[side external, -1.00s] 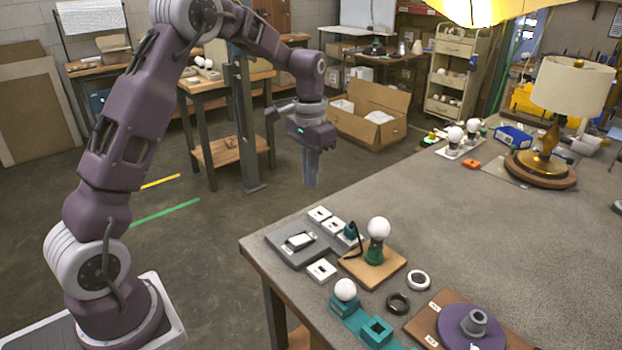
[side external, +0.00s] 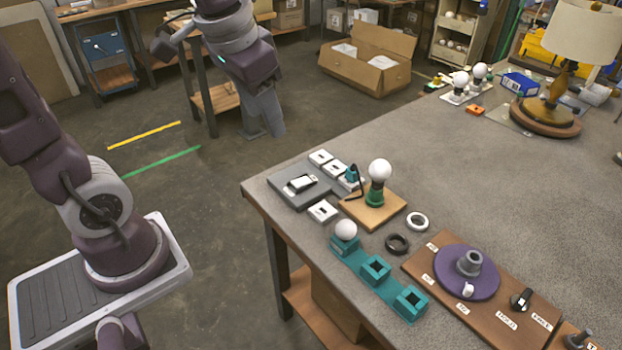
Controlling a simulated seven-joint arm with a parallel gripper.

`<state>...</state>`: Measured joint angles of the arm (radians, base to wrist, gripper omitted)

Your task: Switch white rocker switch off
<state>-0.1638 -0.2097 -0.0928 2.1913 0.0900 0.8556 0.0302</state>
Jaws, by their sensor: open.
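A white rocker switch (side external: 300,184) appears to sit on a dark grey plate (side external: 287,198) at the near-left corner of the table; whether it is on or off is too small to tell. Several small white plates with dark centres, one of them here (side external: 322,211), lie around it and look like switches or sockets too. My gripper (side external: 264,134) points down beyond the table's left edge, up and left of the switch in the picture. It is open, touches nothing and holds nothing visible. The gap between its fingers is hard to make out.
A white bulb on a wooden base (side external: 370,206) stands right of the switch. A teal holder (side external: 380,290), dark ring (side external: 397,243), white ring (side external: 417,221) and purple disc (side external: 452,276) lie nearer. A brass lamp (side external: 560,90) stands far right. The table's middle is clear.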

